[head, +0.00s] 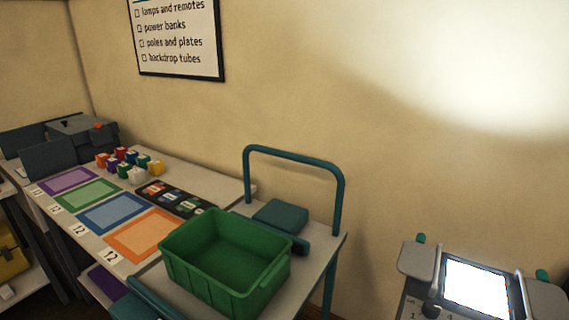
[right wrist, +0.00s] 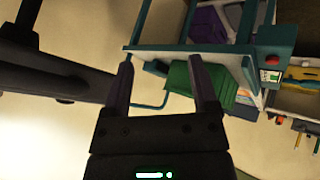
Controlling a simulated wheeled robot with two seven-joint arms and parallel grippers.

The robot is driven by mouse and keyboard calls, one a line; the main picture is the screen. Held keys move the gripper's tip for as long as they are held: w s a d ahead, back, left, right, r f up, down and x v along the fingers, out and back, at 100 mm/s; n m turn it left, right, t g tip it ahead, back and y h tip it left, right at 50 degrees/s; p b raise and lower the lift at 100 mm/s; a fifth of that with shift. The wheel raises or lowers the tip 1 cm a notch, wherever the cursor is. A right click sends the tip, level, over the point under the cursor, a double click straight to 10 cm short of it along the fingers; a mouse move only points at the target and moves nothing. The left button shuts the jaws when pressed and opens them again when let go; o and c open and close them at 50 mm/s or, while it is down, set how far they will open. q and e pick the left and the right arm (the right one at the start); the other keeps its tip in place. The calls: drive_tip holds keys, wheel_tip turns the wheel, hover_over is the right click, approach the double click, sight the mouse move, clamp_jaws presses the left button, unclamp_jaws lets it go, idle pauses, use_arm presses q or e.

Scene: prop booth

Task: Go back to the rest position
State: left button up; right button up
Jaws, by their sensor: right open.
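My right gripper (right wrist: 160,88) shows in the right wrist view with its two dark fingers apart and nothing between them. Beyond the fingers, at a distance, the green crate (right wrist: 222,88) and the teal-framed cart (right wrist: 268,52) show at an angle. No gripper shows in the head view, and my left gripper is in neither view.
In the head view an empty green crate (head: 178,270) stands on a cart with a teal handle (head: 296,158). Behind it, a long table holds coloured mats (head: 141,251) and several small coloured blocks (head: 124,170). A bright-screened device (head: 478,287) stands at lower right.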

drive_tip(key=s+f+m+g, duration=0.4)
drive_tip(key=s+f+g, duration=0.1)
drive_tip(key=s, duration=0.5)
drive_tip(key=s+f+g, duration=0.1)
drive_tip(key=s+f, duration=0.2)
drive_tip(key=f, duration=1.4)
drive_tip(key=s+d+f+g, duration=0.1)
drive_tip(key=s+d+f, duration=0.2)
drive_tip(key=s+f, duration=0.6)
drive_tip(key=s, duration=0.3)
drive_tip(key=shift+s+d+f+n+g, duration=0.2)
drive_tip(key=shift+s+f+n+g, duration=0.1)
drive_tip(key=shift+s+f, duration=0.1)
